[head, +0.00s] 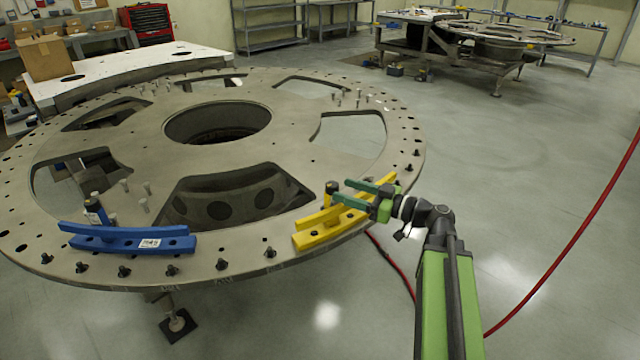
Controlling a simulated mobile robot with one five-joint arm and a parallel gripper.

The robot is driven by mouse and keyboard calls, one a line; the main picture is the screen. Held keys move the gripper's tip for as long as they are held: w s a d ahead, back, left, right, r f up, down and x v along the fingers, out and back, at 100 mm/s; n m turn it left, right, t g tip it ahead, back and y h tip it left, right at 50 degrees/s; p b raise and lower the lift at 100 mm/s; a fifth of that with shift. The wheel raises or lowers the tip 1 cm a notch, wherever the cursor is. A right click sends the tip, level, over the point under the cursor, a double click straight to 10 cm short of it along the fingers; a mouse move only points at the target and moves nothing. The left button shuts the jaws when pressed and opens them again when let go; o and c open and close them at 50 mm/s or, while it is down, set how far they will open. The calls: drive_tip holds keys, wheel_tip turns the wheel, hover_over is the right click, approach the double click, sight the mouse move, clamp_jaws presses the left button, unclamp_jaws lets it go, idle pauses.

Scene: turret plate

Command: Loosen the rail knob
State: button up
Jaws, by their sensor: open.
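A yellow rail (318,238) lies on the near right rim of the round metal turret plate (235,258). A blue rail (128,240) with a blue and black knob (95,210) sits on the plate's near left rim.
Several dark bolts line the plate's rim, and small pins stand on its face. The plate has large cutouts. A red hose (580,235) crosses the floor at right. A cardboard box (42,57) stands behind left.

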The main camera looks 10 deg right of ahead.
drive_tip(key=x, duration=0.8)
drive_tip(key=shift+s, duration=0.1)
drive_tip(key=shift+c, duration=0.4)
